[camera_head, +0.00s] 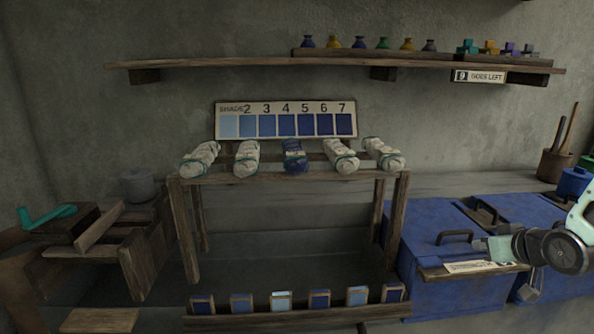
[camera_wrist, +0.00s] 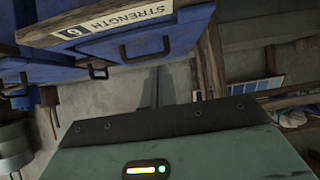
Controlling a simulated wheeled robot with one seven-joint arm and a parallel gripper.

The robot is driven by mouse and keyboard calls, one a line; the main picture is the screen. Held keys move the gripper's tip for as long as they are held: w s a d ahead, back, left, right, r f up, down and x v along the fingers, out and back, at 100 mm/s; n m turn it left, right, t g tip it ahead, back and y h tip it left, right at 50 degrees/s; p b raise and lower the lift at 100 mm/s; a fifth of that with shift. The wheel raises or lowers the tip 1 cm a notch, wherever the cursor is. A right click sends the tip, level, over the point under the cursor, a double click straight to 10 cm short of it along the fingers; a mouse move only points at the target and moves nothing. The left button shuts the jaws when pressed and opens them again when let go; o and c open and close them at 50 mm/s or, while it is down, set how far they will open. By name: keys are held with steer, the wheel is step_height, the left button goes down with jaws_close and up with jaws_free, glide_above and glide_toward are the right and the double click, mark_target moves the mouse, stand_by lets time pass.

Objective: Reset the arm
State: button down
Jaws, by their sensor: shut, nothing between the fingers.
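My gripper (camera_head: 482,245) is at the right in the head view, in front of the blue chests, at the end of my mint and dark grey arm. In the wrist view my gripper (camera_wrist: 158,85) has its narrow dark fingers together, with nothing between them. The mint housing with a small light strip fills the bottom of that view. A blue chest (camera_head: 425,258) is just left of and behind my gripper. In the wrist view a blue box front (camera_wrist: 125,45) with a dark handle and a "STRENGTH 6" label (camera_wrist: 112,20) lies beyond the fingers.
A wooden rack (camera_head: 285,178) holds several wrapped bundles below a numbered shade chart (camera_head: 287,119). Several small colored blocks line a low rail (camera_head: 300,318). A wall shelf (camera_head: 250,63) carries small bottles. A wooden bench (camera_head: 140,262) with a teal crank stands left.

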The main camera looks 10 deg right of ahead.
steer(key=a+n+g+y, duration=0.1)
steer(key=a+n+g, duration=0.2)
steer(key=a, duration=1.2)
steer(key=s+a+r+n+g, duration=0.3)
steer(key=s+a+g, duration=0.3)
steer(key=s+a, duration=0.95)
steer(key=s+a+r+n+g, duration=0.2)
steer(key=s+a, duration=0.3)
steer(key=s, duration=0.5)
step_height(320, 180, up, 12)
steer(key=p, duration=1.2)
steer(key=shift+d+p, duration=0.3)
